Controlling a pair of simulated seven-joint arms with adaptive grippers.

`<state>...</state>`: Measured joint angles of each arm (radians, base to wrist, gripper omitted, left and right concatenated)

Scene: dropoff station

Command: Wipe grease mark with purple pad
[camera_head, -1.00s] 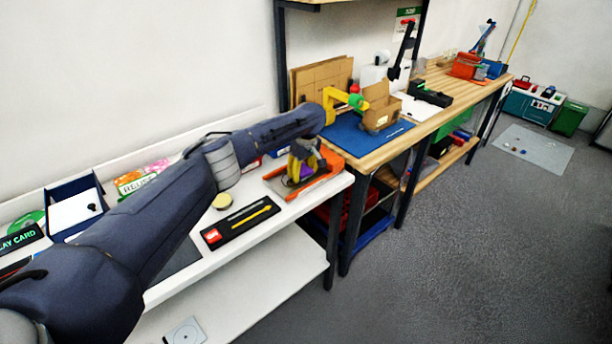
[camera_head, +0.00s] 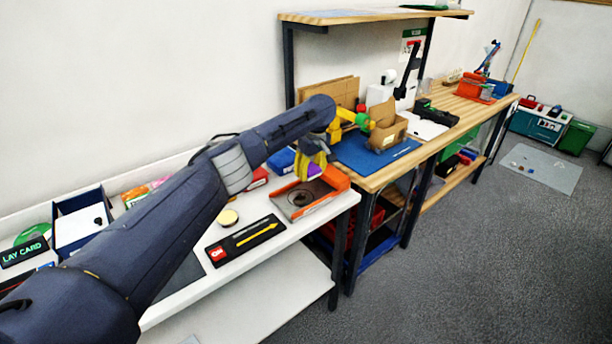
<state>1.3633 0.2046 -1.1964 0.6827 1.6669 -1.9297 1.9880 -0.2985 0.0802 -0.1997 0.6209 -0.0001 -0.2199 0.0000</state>
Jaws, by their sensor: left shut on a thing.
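My left gripper (camera_head: 311,168) has yellow fingers and is shut on the purple pad (camera_head: 314,171). Only a small piece of the pad shows between and beside the fingers. It is held above the back part of an orange-edged tray (camera_head: 335,178) with a grey-brown floor, on the white table. A dark round mark (camera_head: 300,198) shows on the tray floor, in front of and below the gripper. The pad looks apart from the mark. My right gripper is not in view.
A wooden bench with a blue mat (camera_head: 372,154) and an open cardboard box (camera_head: 388,134) adjoins at the right. A wooden shelf (camera_head: 375,15) hangs above.

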